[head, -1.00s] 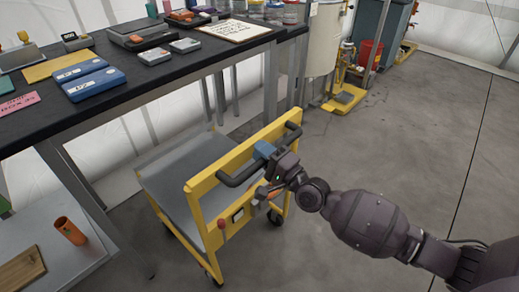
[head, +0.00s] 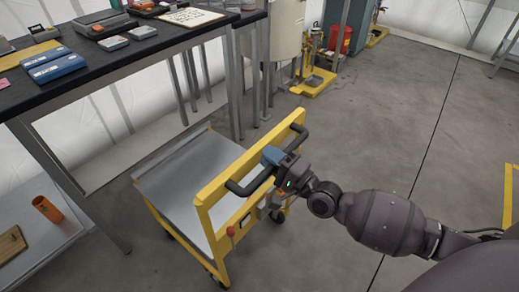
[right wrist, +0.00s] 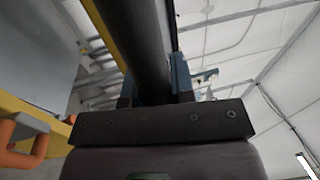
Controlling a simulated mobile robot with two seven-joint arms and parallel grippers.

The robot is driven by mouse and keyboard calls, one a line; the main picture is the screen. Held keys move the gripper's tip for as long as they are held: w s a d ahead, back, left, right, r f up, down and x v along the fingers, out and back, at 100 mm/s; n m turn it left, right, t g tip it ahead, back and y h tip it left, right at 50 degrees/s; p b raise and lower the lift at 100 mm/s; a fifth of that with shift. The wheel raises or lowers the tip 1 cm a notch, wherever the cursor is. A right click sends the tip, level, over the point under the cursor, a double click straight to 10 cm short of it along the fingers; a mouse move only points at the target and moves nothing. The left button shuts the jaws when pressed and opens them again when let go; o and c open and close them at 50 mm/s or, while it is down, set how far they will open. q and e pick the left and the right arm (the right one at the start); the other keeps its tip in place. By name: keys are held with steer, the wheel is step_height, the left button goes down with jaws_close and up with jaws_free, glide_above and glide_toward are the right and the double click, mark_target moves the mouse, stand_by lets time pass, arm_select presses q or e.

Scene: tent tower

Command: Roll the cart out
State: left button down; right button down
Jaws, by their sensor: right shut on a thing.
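The cart (head: 172,186) has a grey deck and a yellow frame, and stands on castors on the concrete floor beside the black-topped table. My right gripper (head: 274,158) is shut on the black handle bar (head: 243,187) on the cart's upright yellow end. In the right wrist view the dark handle (right wrist: 143,45) runs between the blue fingers of my right gripper (right wrist: 152,85). My left gripper is not in view.
The black-topped table (head: 140,57) stands left of and behind the cart. A lower grey shelf (head: 72,222) with an orange cup (head: 47,209) is at the left. A yellow-based stand (head: 313,82) is at the back. Open floor (head: 390,120) lies to the right.

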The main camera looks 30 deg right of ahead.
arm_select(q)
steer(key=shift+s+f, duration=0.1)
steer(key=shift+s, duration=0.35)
arm_select(e)
steer(key=r+v, duration=0.1)
steer(key=v, duration=0.5)
steer(key=shift+s, duration=0.35)
steer(key=shift+d, duration=0.1)
steer(key=c, duration=1.3)
jaws_free()
steer(key=shift+o, duration=0.2)
arm_select(q)
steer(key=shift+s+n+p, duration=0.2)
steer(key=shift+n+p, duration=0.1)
steer(key=shift+p, duration=0.35)
arm_select(e)
steer(key=v, duration=1)
steer(key=shift+s, duration=0.4)
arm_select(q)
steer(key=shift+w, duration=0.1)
arm_select(e)
steer(key=shift+d, duration=0.15)
